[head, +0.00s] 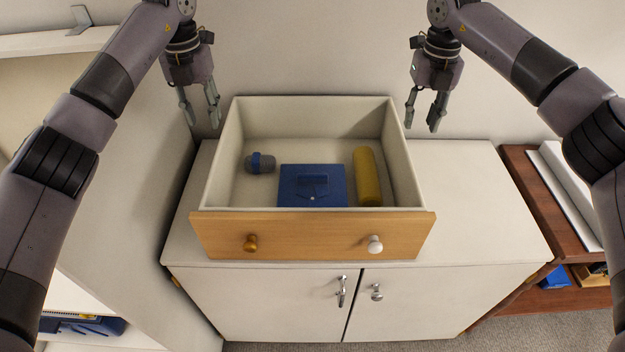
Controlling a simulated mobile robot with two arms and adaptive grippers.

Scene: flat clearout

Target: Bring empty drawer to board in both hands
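A drawer (310,235) with a light wooden front and pale inner walls sits on top of a white cabinet (475,205). Its front has one wooden knob and one white knob. It is not empty: a grey-blue cylindrical item (260,163), a blue box with a handle (312,186) and a yellow cylinder (367,177) lie inside. My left gripper (200,118) is open and empty, above and just outside the drawer's left back corner. My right gripper (424,122) is open and empty, just outside the right back corner. No board can be made out for certain.
The cabinet top is bare on both sides of the drawer. A tall white unit (130,190) stands close on the left. A reddish-brown shelf (530,190) with a white panel-like item (568,190) is on the right. A wall is behind.

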